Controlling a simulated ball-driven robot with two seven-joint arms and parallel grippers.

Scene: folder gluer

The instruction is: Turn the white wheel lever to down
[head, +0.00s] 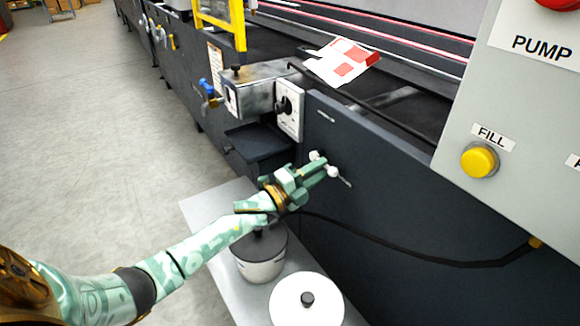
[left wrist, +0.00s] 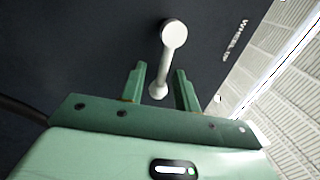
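The white wheel lever (left wrist: 166,60) is a short white rod with a wide round end and a smaller rounded end, mounted on a dark machine panel. In the head view the lever (head: 332,171) shows as white bits at my left gripper's fingertips, partly hidden by them. My left gripper (head: 318,170) is at the panel. In the left wrist view its green fingers (left wrist: 160,76) stand apart on either side of the lever's smaller end, with gaps visible. The wide end lies beyond the fingertips. My right gripper is not in view.
A label (left wrist: 232,38) beside the lever is only partly readable. Below my left arm stand a white pot with a dark lid (head: 262,268) and a white-lidded container (head: 306,303) on a grey surface (head: 200,208). A black cable (head: 400,250) crosses the panel. A control box (head: 500,110) juts in at right.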

